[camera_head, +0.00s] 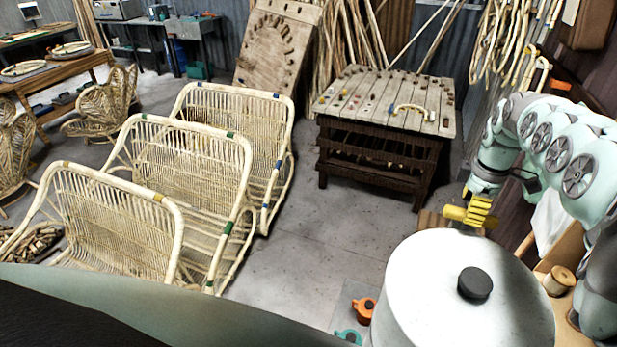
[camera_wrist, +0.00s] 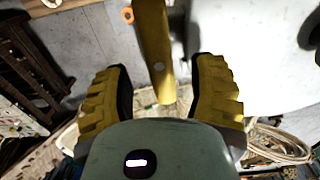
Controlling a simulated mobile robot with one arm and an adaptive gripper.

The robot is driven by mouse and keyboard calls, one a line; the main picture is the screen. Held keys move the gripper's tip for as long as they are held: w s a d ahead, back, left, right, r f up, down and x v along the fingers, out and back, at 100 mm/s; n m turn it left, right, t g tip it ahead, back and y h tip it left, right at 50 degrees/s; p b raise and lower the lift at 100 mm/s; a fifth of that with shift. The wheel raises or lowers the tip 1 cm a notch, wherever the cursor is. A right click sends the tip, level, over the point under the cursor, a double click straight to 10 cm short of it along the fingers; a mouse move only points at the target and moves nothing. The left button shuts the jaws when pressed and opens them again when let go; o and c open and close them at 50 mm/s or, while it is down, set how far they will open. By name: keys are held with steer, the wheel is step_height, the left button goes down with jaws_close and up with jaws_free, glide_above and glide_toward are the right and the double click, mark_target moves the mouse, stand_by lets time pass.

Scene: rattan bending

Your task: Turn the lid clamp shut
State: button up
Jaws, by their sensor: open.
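The white round lid (camera_head: 420,285) with a black knob (camera_head: 474,284) fills the lower right of the head view. Part of a white surface, probably the lid or its vessel, shows in the wrist view (camera_wrist: 250,55). My gripper (camera_head: 480,212) is beyond the lid's far edge, with its ridged yellow fingers pointing down. In the wrist view my gripper (camera_wrist: 158,80) is open. A flat yellow bar with a small hole, which looks like the clamp lever (camera_wrist: 153,45), reaches between the fingers, with gaps on both sides. A yellow piece (camera_head: 453,212) sticks out left of the fingers; the clamp's base is hidden.
Orange (camera_head: 364,308) and teal (camera_head: 348,337) fittings sit left of the lid. A wooden box with a spool (camera_head: 559,280) stands at right. A pegged worktable (camera_head: 385,100) is behind, and rattan chair frames (camera_head: 190,165) stand left. The floor between is clear.

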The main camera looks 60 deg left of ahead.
steer(key=shift+f, duration=0.95)
steer(key=shift+o, duration=0.2)
jaws_close()
